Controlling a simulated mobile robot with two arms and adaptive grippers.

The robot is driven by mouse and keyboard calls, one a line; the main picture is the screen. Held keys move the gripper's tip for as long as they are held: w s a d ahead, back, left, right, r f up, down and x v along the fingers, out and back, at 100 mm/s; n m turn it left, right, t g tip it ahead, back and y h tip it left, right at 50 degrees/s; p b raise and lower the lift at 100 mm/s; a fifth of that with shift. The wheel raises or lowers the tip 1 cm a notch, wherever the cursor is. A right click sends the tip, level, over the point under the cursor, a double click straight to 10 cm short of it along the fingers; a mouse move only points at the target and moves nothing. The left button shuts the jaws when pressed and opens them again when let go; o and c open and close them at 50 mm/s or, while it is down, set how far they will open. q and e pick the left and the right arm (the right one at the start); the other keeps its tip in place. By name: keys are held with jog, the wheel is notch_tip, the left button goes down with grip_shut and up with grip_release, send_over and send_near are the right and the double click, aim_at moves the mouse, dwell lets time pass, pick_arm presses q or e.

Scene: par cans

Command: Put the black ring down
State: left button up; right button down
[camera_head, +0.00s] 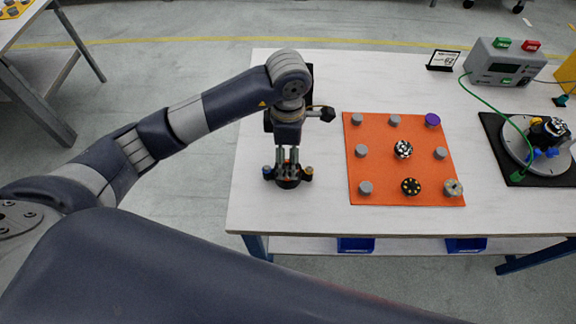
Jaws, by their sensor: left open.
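My left gripper (288,163) points straight down over the left part of the white table. Its grey fingers are open. A black round piece (288,184), which looks like the black ring, is right below and between the fingertips, at the table top. A small blue part and a small orange part show at its sides. The fingers partly hide it, and I cannot tell whether they touch it. My right gripper is not in view.
An orange mat (379,181) with several grey pegs and small round parts lies right of the gripper. A grey box (498,65) with green and red clips stands at the back right. A round fixture (520,151) sits on a black mat at the right. White table is bare around the black piece.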

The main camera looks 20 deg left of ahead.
pick_arm(q)
jog(key=shift+r, duration=2.1)
jog(key=shift+s+f, duration=0.1)
